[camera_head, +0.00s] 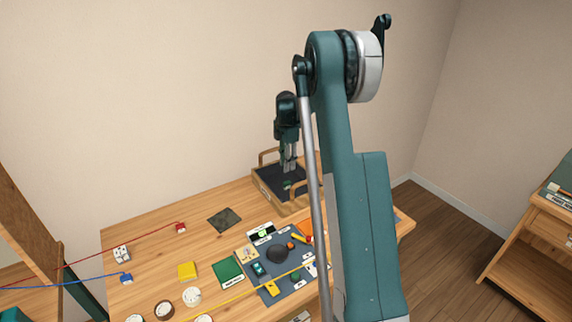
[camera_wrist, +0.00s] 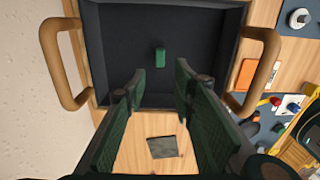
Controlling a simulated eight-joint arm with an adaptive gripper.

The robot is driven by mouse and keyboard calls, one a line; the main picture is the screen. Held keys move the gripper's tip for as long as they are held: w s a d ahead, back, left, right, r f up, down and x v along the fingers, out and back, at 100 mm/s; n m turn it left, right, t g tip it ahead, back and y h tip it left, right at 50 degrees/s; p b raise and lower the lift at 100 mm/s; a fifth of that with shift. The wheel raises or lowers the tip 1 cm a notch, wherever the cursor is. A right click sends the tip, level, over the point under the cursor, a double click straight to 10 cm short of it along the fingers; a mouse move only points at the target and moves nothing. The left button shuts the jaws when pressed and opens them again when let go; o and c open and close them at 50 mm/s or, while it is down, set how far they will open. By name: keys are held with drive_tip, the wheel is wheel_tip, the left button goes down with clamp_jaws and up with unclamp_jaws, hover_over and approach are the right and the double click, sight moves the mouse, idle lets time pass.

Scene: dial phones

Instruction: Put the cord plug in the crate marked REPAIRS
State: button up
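The crate (camera_head: 268,192) is a dark-lined wooden box with two curved handles at the back of the table. It also fills the top of the wrist view (camera_wrist: 120,40); I see no REPAIRS marking. A small green block (camera_wrist: 160,57) lies on its floor; I cannot tell whether it is the cord plug. My gripper (camera_head: 289,168) hangs above the crate, pointing down. Its fingers are apart and empty in the wrist view (camera_wrist: 160,76), with the green block beyond the gap. A red plug (camera_head: 181,228) and a blue plug (camera_head: 126,278) lie on the table at cord ends.
A dark square plate (camera_head: 224,220) lies left of the crate. Cords cross the left side. My arm hides the table's right part.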

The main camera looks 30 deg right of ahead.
drive_tip(key=s+a+r+m+t, duration=0.2)
drive_tip(key=s+a+r+m, duration=0.2)
drive_tip(key=s+a+r, duration=0.6)
drive_tip(key=s+a+r+m+t, duration=0.1)
drive_tip(key=s+a+r+m, duration=0.3)
drive_tip(key=s+a+r, duration=0.65)
drive_tip(key=s+a+f+m+t, duration=0.1)
drive_tip(key=s+a+m+t, duration=0.1)
drive_tip(key=s+a+m, duration=0.3)
drive_tip(key=s+a+m+t, duration=0.2)
drive_tip(key=s+a+m, duration=0.3)
drive_tip(key=s+a, duration=0.8)
drive_tip(key=s, duration=0.7)
drive_tip(key=shift+s+f, duration=0.35)
drive_tip(key=shift+f, duration=0.05)
